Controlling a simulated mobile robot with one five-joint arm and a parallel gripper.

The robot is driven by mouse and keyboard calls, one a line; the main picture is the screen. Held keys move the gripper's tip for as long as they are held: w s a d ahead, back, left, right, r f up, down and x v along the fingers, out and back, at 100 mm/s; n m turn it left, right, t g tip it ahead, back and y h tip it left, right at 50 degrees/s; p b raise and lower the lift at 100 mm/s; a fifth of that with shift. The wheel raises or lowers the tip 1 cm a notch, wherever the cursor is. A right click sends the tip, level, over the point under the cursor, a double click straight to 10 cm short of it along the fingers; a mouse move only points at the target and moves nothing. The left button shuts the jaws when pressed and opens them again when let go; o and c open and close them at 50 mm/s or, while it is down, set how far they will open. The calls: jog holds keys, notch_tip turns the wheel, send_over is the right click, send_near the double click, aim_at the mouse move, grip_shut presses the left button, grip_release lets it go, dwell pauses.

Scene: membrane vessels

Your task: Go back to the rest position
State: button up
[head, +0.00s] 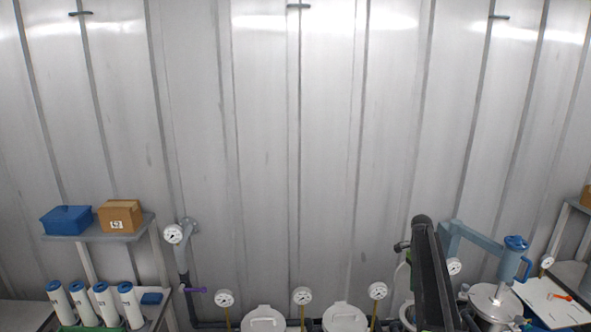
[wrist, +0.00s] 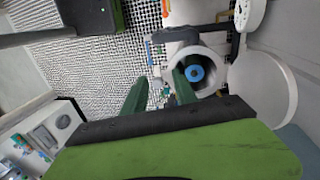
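My gripper (wrist: 160,88) shows in the wrist view as two dark green fingers standing apart with nothing between them, so it is open and empty. The right finger overlaps the mouth of an open white round vessel (wrist: 217,58). A blue round piece (wrist: 195,73) with a pale centre sits inside that mouth. I cannot tell whether the finger touches the vessel. In the head view my dark arm rises at the lower right, and my gripper is not clearly seen there.
White vessel lids (head: 263,320) (head: 345,318) and gauges (head: 302,295) line the bottom of the head view. White cylinders (head: 105,303) and a shelf (head: 110,235) with boxes are left. The upper wall area is clear.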

jog(key=s+a+f+n+b, duration=0.1)
jog(key=s+a+f+b, duration=0.25)
jog(key=a, duration=0.25)
jog(key=s+a+f+n+b, duration=0.1)
jog(key=s+a+f+b, duration=0.1)
jog(key=a+f+b, duration=0.3)
jog(key=s+a+f+n+t+b, duration=0.1)
jog(key=s+a+f+n+b, duration=0.2)
jog(key=s+a+n, duration=0.4)
jog(key=s+a+f+n+t+b, duration=0.1)
jog(key=s+a+f+n+b, duration=0.2)
jog(key=s+a+n, duration=0.4)
jog(key=shift+s+a+f, duration=0.85)
jog(key=shift+s+f, duration=0.05)
jog(key=shift+s, duration=2.55)
